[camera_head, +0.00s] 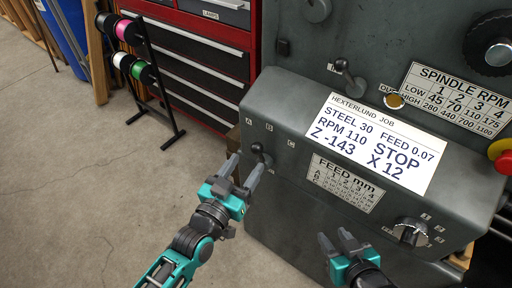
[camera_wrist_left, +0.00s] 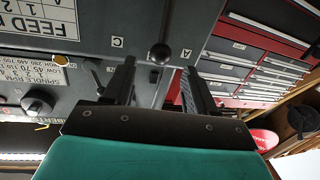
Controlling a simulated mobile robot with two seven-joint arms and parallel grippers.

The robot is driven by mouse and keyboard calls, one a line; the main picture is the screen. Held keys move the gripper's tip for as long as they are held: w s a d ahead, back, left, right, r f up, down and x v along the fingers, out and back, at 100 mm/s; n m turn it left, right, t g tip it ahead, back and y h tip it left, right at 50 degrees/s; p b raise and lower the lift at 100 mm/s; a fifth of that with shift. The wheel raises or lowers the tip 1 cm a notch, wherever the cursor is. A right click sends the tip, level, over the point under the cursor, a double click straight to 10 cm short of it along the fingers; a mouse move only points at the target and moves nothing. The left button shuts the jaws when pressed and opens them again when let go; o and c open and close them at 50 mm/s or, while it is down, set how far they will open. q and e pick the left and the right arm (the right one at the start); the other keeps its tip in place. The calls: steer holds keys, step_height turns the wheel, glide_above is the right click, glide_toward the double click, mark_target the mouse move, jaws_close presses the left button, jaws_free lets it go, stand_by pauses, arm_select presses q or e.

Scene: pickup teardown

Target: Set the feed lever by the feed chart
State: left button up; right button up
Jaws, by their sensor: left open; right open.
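The feed lever (camera_head: 257,149), a dark lever with a ball knob, sits on the grey machine's sloped front below the letters A, B and C. In the left wrist view its ball (camera_wrist_left: 160,53) shows between A and C; B is not visible there. My left gripper (camera_head: 245,162) is open, its fingers on either side of the lever in the wrist view; contact cannot be told. The feed chart (camera_head: 347,183) is right of the lever, its figures too small to read. The job card (camera_head: 375,143) reads FEED 0.07. My right gripper (camera_head: 334,235) is open and empty below the chart.
A numbered selector knob (camera_head: 410,232) is at the lower right of the machine front. Another lever (camera_head: 345,70) and a spindle RPM plate (camera_head: 459,99) are above. A red emergency button (camera_head: 503,161) is at the right edge. A red tool cabinet (camera_head: 199,65) and spool rack (camera_head: 152,75) stand behind.

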mark_target(257, 147)
arm_select(q)
steer(key=x, duration=0.6)
steer(key=shift+w+d+b, duration=0.15)
steer(key=shift+w+b, duration=0.15)
steer(key=shift+w, duration=0.1)
jaws_close()
